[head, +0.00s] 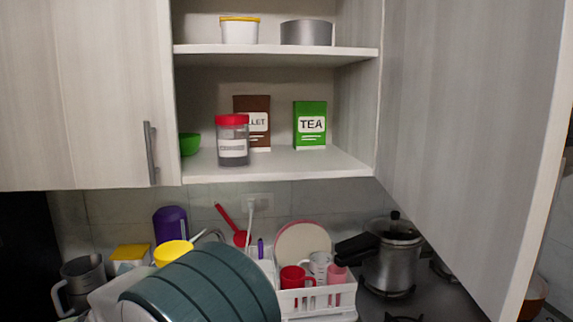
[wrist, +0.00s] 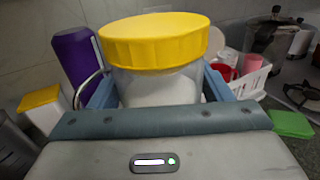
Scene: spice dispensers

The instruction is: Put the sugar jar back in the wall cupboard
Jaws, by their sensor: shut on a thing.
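A clear jar with a yellow lid and white contents (wrist: 155,60), which I take for the sugar jar, stands upright between the blue fingers of my gripper (wrist: 160,92), shut on it. Its yellow lid (head: 174,252) shows in the head view, low on the left; my teal arm hides most of the rest and the fingers. No label shows. The wall cupboard (head: 275,52) is open, with two shelves in view. The jar is below the lower shelf, over the counter side.
The lower shelf holds a red-lidded jar (head: 233,140), brown box (head: 258,115), green TEA box (head: 310,125) and green bowl (head: 189,144). Its front right is bare. The upper shelf holds a yellow-lidded tub (head: 239,32) and grey tin (head: 306,33). An open door (head: 470,120) juts out right.

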